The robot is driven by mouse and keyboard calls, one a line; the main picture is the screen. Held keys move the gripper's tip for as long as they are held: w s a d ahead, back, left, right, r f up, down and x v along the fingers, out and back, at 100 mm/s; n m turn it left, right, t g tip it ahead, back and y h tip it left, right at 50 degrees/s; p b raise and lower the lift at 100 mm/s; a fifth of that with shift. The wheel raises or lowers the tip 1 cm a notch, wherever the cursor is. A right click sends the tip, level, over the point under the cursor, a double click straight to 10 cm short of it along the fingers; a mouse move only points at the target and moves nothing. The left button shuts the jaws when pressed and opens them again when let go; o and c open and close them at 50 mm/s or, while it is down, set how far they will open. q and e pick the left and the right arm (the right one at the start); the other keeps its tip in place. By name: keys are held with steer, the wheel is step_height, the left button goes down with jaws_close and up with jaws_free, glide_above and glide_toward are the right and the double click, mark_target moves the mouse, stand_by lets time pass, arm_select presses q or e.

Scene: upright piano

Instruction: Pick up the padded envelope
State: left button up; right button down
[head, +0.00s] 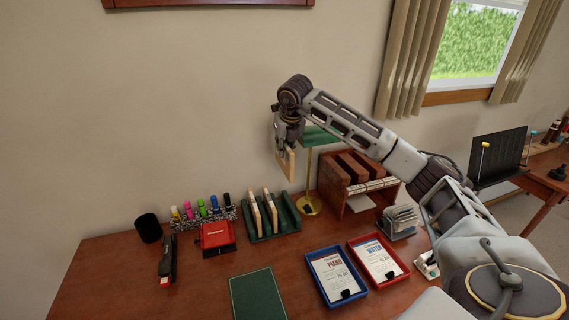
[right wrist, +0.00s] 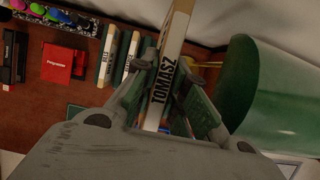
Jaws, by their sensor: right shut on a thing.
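A tan padded envelope (head: 287,162) with a white label reading TOMASZ hangs in the air above the desk. My right gripper (head: 285,147) is shut on its upper part. In the right wrist view the envelope (right wrist: 177,32) stands between the two fingers (right wrist: 170,78), its label facing the camera. Two similar tan envelopes (head: 255,218) stand upright in the green slotted rack (head: 288,218) below; they also show in the right wrist view (right wrist: 109,50). My left gripper is in neither view.
A green-shaded lamp (head: 318,135) stands close to the right of the held envelope. A wooden sorter (head: 333,187), blue tray (head: 337,275), red tray (head: 378,261), red box (head: 216,236), black cup (head: 148,228) and markers (head: 201,207) occupy the desk.

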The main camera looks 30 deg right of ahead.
step_height(320, 180, up, 5)
steer(key=shift+f, duration=0.2)
steer(key=shift+r, duration=0.3)
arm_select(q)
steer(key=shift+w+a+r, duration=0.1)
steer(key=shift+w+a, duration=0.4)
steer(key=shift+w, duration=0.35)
arm_select(e)
steer(key=shift+r, duration=0.1)
